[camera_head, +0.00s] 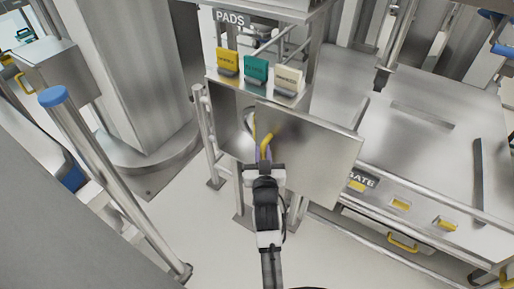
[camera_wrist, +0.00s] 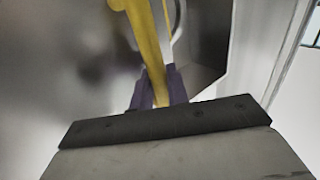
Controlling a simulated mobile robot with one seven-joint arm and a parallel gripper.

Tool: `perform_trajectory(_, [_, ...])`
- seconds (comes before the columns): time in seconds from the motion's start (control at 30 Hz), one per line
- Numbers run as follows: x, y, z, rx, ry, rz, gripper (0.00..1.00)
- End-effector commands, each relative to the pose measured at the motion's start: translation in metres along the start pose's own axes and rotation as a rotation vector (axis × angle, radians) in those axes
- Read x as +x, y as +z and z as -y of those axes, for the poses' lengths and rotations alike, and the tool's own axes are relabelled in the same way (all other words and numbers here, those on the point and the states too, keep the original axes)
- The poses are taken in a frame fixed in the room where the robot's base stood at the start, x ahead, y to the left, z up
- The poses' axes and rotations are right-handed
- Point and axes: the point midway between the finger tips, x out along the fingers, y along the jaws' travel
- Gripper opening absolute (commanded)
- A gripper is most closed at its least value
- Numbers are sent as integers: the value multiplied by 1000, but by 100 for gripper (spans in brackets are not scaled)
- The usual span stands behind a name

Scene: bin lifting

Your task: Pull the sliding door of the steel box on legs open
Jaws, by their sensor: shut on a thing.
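The steel box on legs (camera_head: 226,106) stands in the middle of the head view. Its flat sliding door (camera_head: 318,158) covers the right part of its front and juts out past the box's right side. A yellow handle (camera_head: 268,138) is at the door's left edge; it also shows in the wrist view (camera_wrist: 146,45). My gripper (camera_head: 264,158) is at this handle. In the wrist view its purple fingers (camera_wrist: 159,88) are shut on the lower part of the handle. The left part of the box front looks dark and uncovered.
Yellow, green and cream pads (camera_head: 256,71) stand on top of the box under a "PADS" sign (camera_head: 231,18). A steel bench (camera_head: 440,130) with yellow handles lies to the right. A blue-capped post (camera_head: 54,96) stands at the left. Light floor is free in front.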

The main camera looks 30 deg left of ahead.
Motion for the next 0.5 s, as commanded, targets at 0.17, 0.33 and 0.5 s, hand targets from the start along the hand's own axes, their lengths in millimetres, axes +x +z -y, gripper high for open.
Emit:
perform_trajectory(0.17, [-2, 0, -2, 1, -1, -1, 0])
perform_trajectory(0.33, [-2, 0, -2, 0, -1, -1, 0])
perform_trajectory(0.5, [-2, 0, -2, 0, -1, -1, 20])
